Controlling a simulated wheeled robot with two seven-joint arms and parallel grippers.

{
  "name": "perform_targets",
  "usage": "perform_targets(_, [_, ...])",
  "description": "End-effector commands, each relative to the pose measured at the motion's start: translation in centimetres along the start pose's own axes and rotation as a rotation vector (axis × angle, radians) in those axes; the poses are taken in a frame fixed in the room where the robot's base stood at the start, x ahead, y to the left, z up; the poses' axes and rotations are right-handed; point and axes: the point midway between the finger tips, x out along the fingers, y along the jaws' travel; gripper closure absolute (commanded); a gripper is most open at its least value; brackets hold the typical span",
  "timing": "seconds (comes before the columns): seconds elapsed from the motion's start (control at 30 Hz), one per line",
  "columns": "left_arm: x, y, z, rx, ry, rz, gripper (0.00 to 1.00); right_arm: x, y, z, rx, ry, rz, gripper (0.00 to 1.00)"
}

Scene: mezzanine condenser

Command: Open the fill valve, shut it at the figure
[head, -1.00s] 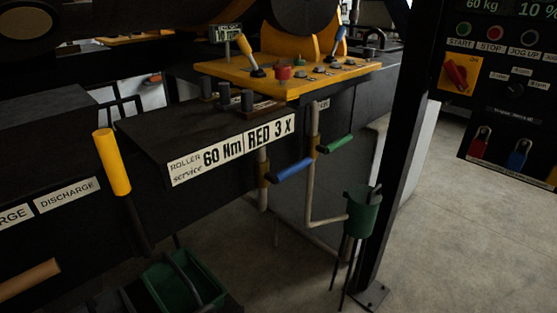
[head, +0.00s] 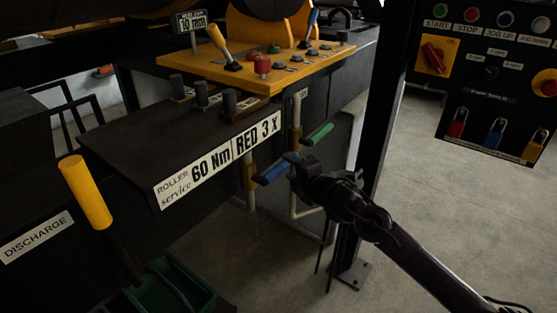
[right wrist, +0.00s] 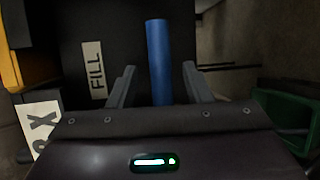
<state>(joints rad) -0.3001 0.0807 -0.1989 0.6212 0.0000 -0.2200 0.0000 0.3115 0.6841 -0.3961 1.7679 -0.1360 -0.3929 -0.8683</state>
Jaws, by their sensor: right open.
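The blue valve handle (head: 272,173) sticks out on its pipe under the "ROLLER service 60 Nm RED 3 X" shelf. In the right wrist view the blue handle (right wrist: 158,60) stands between my open fingers, beside a label (right wrist: 95,70) reading "FILL". A gap shows on both sides of it. My right gripper (head: 294,168) is at the handle's outer end in the head view and hides part of it. A green handle (head: 318,134) sits just above and to the right. My left gripper is not in view. The readout figures seen earlier are out of frame.
A black post (head: 385,110) stands close to my right arm. The yellow control desk (head: 200,68) with levers and buttons is above. A panel (head: 470,95) with padlocks hangs at right. A yellow discharge lever (head: 87,192) is at left. My arm largely hides the green funnel.

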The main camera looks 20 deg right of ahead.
Motion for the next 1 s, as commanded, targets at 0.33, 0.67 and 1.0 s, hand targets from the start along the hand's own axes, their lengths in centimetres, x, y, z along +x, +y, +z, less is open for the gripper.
perform_targets(0.33, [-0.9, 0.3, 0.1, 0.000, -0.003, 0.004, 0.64, 4.6, 0.1, 0.0, 0.005, -0.001, 0.000, 0.55])
perform_targets(0.67, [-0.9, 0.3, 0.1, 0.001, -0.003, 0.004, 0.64, 5.2, -0.1, 0.0, 0.003, 0.000, 0.000, 0.55])
perform_targets(1.0, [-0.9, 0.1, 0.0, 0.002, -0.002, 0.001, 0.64, 5.1, -0.1, 0.0, 0.004, -0.001, -0.001, 0.93])
